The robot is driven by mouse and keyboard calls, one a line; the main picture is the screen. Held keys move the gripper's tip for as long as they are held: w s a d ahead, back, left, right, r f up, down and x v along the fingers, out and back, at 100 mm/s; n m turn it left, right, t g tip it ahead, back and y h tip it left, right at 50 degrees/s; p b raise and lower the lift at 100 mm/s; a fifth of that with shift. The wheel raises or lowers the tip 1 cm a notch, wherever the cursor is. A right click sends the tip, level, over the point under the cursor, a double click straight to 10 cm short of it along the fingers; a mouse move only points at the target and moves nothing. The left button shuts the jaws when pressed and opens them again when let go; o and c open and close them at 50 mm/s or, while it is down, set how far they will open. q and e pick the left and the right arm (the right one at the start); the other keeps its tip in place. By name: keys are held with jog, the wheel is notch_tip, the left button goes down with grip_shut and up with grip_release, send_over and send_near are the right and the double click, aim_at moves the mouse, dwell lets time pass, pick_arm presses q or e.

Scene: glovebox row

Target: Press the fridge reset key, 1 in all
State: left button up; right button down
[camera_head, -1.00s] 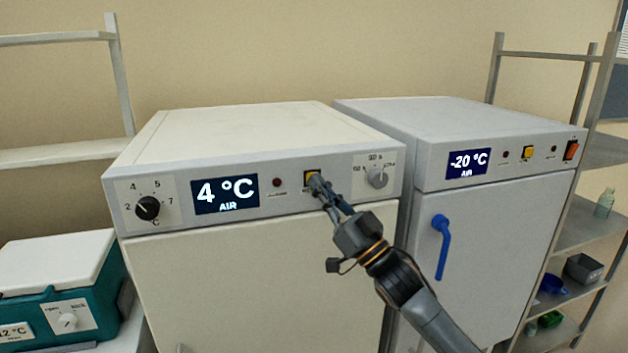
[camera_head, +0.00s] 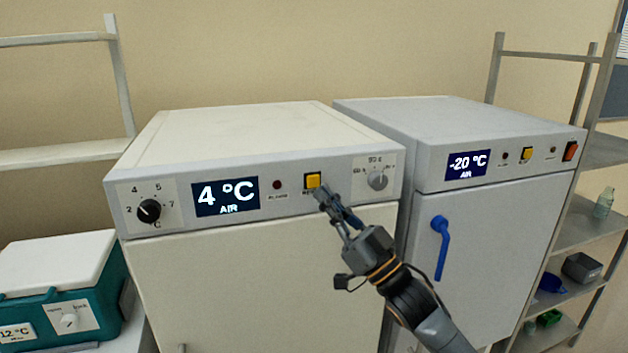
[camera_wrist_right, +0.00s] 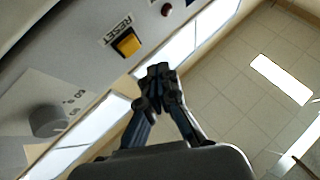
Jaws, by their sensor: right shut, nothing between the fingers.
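The yellow reset key (camera_head: 313,180) sits in a dark frame on the front panel of the white fridge (camera_head: 250,270), whose display reads 4 °C. In the right wrist view the key (camera_wrist_right: 127,43) shows beside the word RESET. My right gripper (camera_head: 322,190) is shut and empty. Its tips are just below and right of the key in the head view. In the right wrist view the shut fingertips (camera_wrist_right: 160,72) show apart from the key, which is in plain sight. My left gripper is in neither view.
A dark red alarm lamp (camera_head: 277,184) and a grey dial (camera_head: 377,180) flank the key. A black temperature knob (camera_head: 148,210) is at the panel's left. The -20 °C freezer (camera_head: 480,240) beside it has its own yellow key (camera_head: 526,154) and a blue handle (camera_head: 441,240).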

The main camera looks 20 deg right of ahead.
jog(key=shift+s, duration=1.25)
